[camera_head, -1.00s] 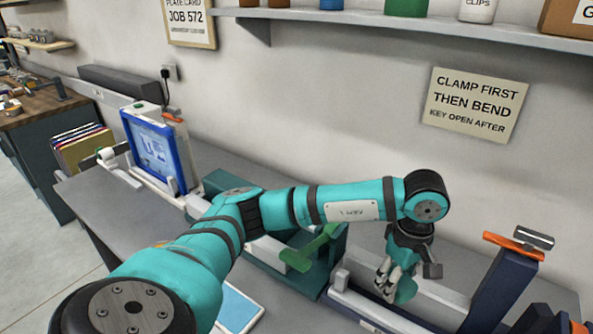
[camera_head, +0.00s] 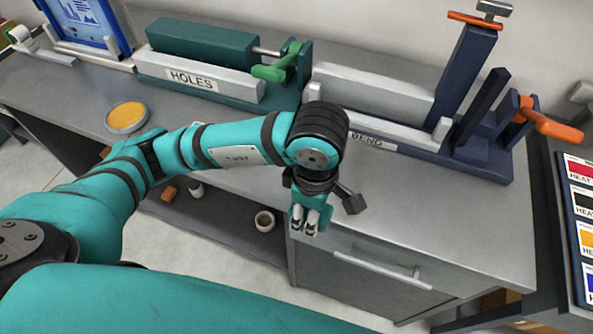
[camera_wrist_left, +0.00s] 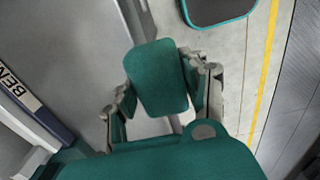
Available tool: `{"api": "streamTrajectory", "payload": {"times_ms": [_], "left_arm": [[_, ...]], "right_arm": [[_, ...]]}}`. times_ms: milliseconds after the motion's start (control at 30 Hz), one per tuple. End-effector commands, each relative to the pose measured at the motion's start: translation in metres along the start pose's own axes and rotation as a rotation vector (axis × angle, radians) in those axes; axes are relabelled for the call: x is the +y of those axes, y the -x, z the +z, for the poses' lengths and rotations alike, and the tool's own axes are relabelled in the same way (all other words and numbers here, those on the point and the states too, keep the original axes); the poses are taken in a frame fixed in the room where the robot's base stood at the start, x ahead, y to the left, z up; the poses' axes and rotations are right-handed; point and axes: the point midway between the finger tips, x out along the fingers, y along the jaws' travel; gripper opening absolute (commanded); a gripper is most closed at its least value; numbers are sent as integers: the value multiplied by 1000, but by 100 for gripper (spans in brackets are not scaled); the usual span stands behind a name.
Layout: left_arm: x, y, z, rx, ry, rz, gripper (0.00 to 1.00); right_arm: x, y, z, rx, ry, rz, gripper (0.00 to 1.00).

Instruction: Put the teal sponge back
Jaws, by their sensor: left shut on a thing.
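The teal sponge (camera_wrist_left: 157,78) is a rounded block between the two fingers of my left gripper (camera_wrist_left: 162,88) in the left wrist view. The gripper is shut on it, one finger on each side. In the head view my left gripper (camera_head: 308,220) points down at the front edge of the grey bench, above the drawer front. The sponge is hard to tell from the teal gripper there. My right gripper is not in view.
The bench top (camera_head: 440,190) is clear to the right of my left gripper. Behind it stand the BEND machine (camera_head: 375,92) and the HOLES machine (camera_head: 200,50). A yellow round dish (camera_head: 127,117) is at left. A small cup (camera_head: 264,221) sits on the lower shelf.

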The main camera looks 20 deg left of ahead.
Motion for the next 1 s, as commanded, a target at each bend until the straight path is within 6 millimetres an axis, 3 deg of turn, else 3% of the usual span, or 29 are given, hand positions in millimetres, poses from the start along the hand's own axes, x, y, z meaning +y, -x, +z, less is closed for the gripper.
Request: {"api": "streamTrajectory", "payload": {"times_ms": [200, 433, 600, 833, 1000], "left_arm": [[54, -2, -29, 3, 8, -3, 15], [98, -10, -51, 1, 2, -3, 15], [109, -14, -56, 1, -1, -2, 15], [107, -42, -56, 1, -1, -5, 15], [108, -49, -56, 0, -3, 1, 15]], "right_arm": [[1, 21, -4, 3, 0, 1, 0], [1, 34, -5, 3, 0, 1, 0], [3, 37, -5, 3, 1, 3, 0], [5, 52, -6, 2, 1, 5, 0], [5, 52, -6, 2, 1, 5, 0]]}}
